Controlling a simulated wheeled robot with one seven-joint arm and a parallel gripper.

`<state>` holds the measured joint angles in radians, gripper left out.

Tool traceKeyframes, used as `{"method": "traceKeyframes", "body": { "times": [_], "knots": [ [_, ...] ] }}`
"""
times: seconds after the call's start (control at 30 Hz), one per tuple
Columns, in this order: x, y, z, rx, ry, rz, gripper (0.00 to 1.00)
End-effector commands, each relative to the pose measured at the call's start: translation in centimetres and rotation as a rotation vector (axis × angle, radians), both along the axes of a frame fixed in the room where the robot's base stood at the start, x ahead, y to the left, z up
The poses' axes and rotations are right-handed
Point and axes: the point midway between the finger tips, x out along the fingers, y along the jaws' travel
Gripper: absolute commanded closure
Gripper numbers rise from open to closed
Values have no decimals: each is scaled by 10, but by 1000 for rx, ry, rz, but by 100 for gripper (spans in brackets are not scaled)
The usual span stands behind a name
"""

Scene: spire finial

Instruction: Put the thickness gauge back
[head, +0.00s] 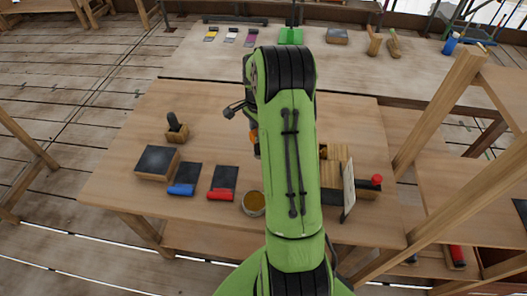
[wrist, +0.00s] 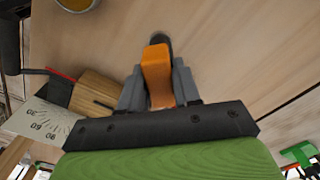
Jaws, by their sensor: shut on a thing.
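My gripper (wrist: 159,84) is shut on an orange piece (wrist: 157,66), apparently the thickness gauge, with a dark rounded end beyond it. It is held over the wooden table (wrist: 225,50); the gap beneath it cannot be judged. In the head view my arm hides most of the gripper, and only a small orange bit (head: 252,136) shows at the arm's left edge. A wooden block (head: 336,153) is partly hidden behind the arm. It appears left of the gripper in the wrist view (wrist: 97,92), beside a pale card with numbers (wrist: 42,124).
On the near table (head: 120,190) are a dark-topped block (head: 157,162), a blue-edged pad (head: 186,178), a red-edged pad (head: 223,182), a round tin (head: 253,203) and a small brush-like tool (head: 175,128). A far bench (head: 200,60) holds more tools. Wooden posts (head: 440,110) stand at right.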

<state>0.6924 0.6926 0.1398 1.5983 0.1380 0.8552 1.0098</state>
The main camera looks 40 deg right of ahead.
Motion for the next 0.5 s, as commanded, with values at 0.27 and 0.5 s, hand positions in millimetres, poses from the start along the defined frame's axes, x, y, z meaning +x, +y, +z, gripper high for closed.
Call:
{"method": "traceKeyframes", "body": {
  "times": [0.27, 0.5],
  "knots": [
    [-1, 0, -44, 2, 2, -2, 100],
    [0, -1, -51, -1, -3, -2, 100]
  ]
}}
